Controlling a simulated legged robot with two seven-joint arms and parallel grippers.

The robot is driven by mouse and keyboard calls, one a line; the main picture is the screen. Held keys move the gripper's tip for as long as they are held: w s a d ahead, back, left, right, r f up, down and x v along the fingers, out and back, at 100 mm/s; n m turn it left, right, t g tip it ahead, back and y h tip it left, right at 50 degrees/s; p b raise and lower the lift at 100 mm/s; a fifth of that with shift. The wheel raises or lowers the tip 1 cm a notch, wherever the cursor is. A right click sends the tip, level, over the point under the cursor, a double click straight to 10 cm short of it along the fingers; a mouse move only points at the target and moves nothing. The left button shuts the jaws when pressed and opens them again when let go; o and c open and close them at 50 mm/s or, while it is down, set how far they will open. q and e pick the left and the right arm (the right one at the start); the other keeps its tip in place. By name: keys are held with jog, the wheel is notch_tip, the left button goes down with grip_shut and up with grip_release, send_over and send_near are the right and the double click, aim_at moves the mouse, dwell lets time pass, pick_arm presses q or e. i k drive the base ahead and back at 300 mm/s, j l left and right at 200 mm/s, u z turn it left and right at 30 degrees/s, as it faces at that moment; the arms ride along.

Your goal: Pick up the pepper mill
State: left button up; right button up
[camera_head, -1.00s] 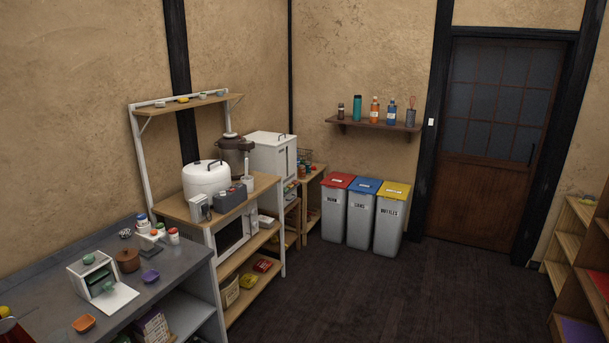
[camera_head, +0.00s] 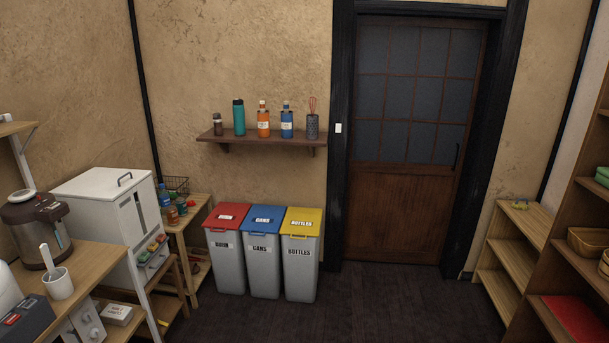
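A small dark brown item (camera_head: 217,124) that looks like the pepper mill stands upright at the left end of the wooden wall shelf (camera_head: 270,141). To its right on the shelf stand a teal bottle (camera_head: 239,117), an orange bottle (camera_head: 263,120), a blue bottle (camera_head: 286,121) and a dark patterned holder with a whisk (camera_head: 312,123). Neither of my grippers shows in the head view.
Red, blue and yellow-lidded bins (camera_head: 263,256) stand on the floor below the shelf. A counter with a brown hot-water pot (camera_head: 36,230) and a white dispenser (camera_head: 114,211) is at left. Open wooden shelving (camera_head: 516,262) is at right. Dark floor (camera_head: 400,303) before the door (camera_head: 407,200) is clear.

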aim_at(218, 131)
jog(key=i+j+u, duration=0.2)
jog(key=i, duration=0.45)
jog(key=i+l+u, duration=0.2)
jog(key=i, duration=0.45)
jog(key=i+u, duration=0.2)
jog(key=i, duration=0.45)
jog(key=i+l+u, duration=0.2)
jog(key=i, duration=0.45)
